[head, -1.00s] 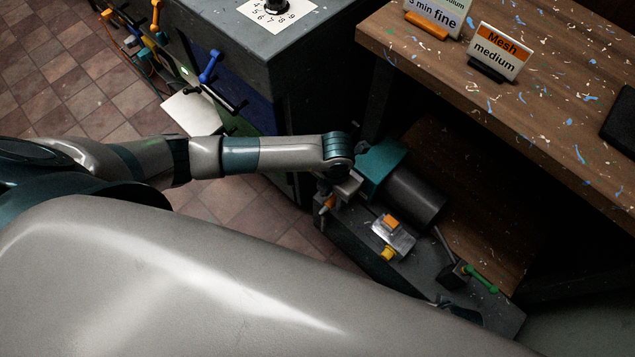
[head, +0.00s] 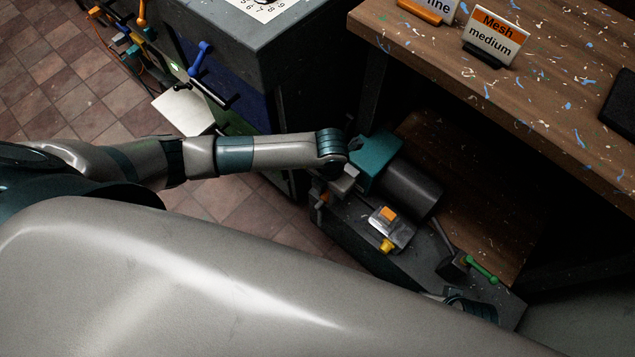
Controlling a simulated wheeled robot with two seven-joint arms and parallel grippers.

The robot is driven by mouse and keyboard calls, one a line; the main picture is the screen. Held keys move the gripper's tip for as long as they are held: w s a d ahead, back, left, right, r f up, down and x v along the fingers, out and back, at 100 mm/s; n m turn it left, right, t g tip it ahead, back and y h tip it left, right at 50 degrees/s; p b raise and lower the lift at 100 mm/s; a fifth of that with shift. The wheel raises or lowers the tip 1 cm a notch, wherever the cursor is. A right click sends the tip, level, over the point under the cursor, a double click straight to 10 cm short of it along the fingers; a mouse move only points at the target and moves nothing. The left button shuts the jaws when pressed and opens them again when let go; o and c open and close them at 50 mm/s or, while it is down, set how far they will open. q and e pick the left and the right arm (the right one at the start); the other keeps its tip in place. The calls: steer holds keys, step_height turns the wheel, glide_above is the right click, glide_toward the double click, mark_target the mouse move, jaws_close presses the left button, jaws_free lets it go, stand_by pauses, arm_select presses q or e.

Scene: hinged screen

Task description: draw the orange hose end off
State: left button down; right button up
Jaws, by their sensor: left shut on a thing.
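My left gripper (head: 336,187) is at the left end of the grey bench unit, beside the teal pump-like housing (head: 377,160). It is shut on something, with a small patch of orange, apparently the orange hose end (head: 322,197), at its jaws. The jaws and most of the hose end are small and dark, partly hidden by my wrist. I cannot tell whether the hose end is still seated on a fitting. A part of what looks like my right arm shows at the lower right; its jaws cannot be made out.
The grey bench unit (head: 345,222) carries a dark cylinder (head: 412,190), a box with an orange button (head: 388,213) and yellow knob (head: 387,246), and a green-handled lever (head: 482,267). A wooden table (head: 440,58) stands behind, and a dark cabinet (head: 290,55) with a blue handle (head: 199,58) at upper left.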

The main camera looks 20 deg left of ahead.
arm_select(q)
steer(key=shift+s+a, duration=0.15)
steer(key=shift+s, duration=0.25)
steer(key=s+p, duration=0.1)
steer(key=s+a+p, duration=0.1)
steer(key=s, duration=0.1)
steer(key=s+a, duration=0.1)
steer(key=s, duration=0.1)
steer(key=shift+p, duration=0.4)
stand_by(0.5)
